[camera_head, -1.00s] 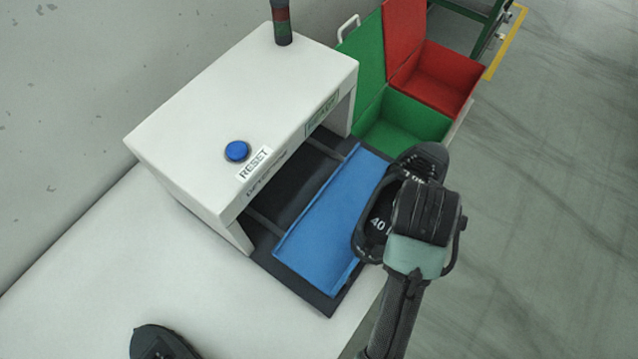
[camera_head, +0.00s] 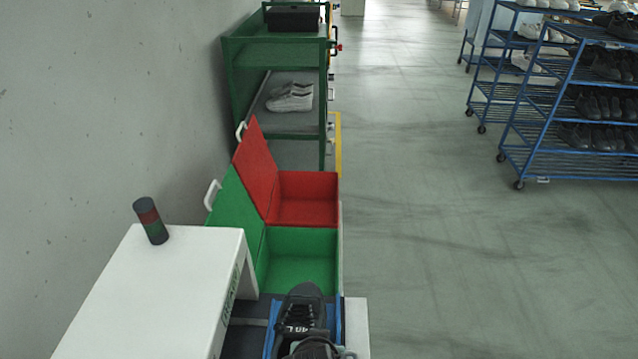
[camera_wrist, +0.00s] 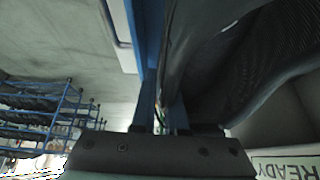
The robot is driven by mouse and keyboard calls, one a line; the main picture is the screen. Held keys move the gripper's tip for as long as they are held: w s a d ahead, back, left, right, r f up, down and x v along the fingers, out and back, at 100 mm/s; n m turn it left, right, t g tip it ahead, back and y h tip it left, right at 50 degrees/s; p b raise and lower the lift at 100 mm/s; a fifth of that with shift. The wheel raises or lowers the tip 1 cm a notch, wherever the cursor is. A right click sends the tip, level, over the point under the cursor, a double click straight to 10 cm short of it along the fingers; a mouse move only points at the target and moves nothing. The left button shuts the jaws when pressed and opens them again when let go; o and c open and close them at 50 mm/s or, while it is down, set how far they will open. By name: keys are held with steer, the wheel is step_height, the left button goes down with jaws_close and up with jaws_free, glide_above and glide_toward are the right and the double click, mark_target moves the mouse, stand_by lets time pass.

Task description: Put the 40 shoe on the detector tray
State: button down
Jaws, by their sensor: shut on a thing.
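The black 40 shoe (camera_head: 303,308), marked "40 L", is at the bottom centre of the head view, over the blue detector tray (camera_head: 335,317). I cannot tell whether its sole touches the tray. My gripper (camera_head: 318,347) shows only partly at the bottom edge, at the near end of the shoe. In the wrist view, my gripper (camera_wrist: 163,118) is shut on the shoe (camera_wrist: 235,65), whose dark side fills the upper right. The white detector (camera_head: 150,300) stands left of the tray.
An open green bin (camera_head: 300,260) and an open red bin (camera_head: 305,200) lie beyond the tray. A green rack (camera_head: 280,52) with white shoes stands farther back. Blue shoe racks (camera_head: 570,110) stand at the right. The floor (camera_head: 430,220) between is clear.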

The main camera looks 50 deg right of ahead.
steer(key=shift+f, duration=1.85)
steer(key=shift+f, duration=0.15)
steer(key=c, duration=1.2)
jaws_free()
steer(key=shift+c, duration=0.2)
